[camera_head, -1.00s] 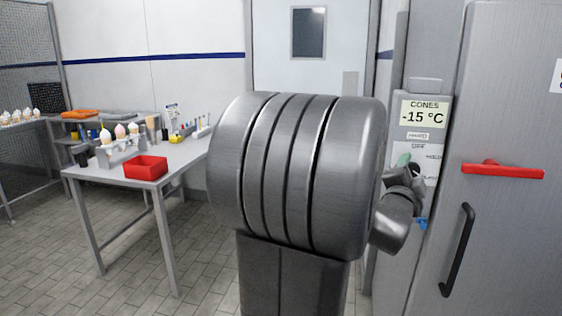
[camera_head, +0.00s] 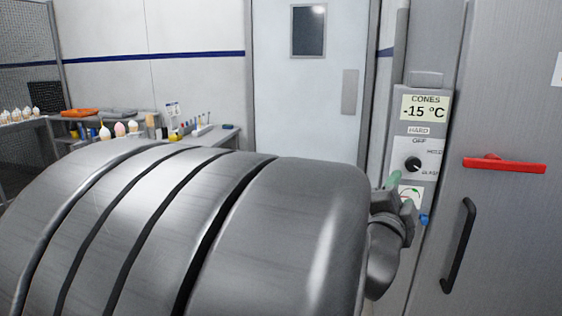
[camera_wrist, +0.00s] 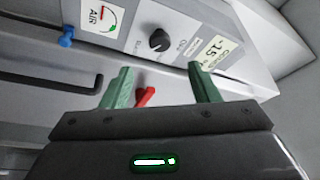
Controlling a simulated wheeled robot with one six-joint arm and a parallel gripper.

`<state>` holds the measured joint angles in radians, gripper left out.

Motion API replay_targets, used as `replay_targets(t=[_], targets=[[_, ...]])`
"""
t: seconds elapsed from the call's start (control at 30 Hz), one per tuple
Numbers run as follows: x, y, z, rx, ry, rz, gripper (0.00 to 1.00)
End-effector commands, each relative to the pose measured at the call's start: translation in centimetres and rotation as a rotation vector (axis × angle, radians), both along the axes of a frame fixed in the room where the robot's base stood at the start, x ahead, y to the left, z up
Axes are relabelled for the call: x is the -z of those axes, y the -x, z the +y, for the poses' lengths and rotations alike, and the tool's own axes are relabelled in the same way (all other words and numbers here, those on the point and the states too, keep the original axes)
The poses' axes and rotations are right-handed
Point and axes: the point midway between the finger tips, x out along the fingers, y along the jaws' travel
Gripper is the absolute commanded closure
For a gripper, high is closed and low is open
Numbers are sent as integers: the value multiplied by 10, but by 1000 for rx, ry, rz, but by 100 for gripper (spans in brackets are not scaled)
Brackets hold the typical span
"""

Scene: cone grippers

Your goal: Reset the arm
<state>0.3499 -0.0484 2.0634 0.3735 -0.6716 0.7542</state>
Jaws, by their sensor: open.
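My gripper (camera_head: 399,191) is in front of the control panel (camera_head: 428,146) on the cold cabinet at the right, a little below its black knob (camera_head: 413,164). Its two green fingers are spread apart with nothing between them in the wrist view (camera_wrist: 160,84). The knob (camera_wrist: 159,40) stands clear beyond the fingertips there. My grey arm fills the lower left and middle of the head view and hides most of the wrist.
A red lever (camera_head: 503,164) and a black door handle (camera_head: 458,245) are on the cabinet door. An air gauge (camera_wrist: 100,15) and a blue valve (camera_wrist: 67,37) are near the knob.

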Motion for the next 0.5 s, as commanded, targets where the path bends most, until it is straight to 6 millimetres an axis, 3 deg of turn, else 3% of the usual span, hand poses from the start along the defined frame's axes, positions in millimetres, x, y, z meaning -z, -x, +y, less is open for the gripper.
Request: replay_targets(t=[0.2,0.5], targets=[[6,24,16,0,1,-1,45],[-3,-16,-11,2,0,3,45]])
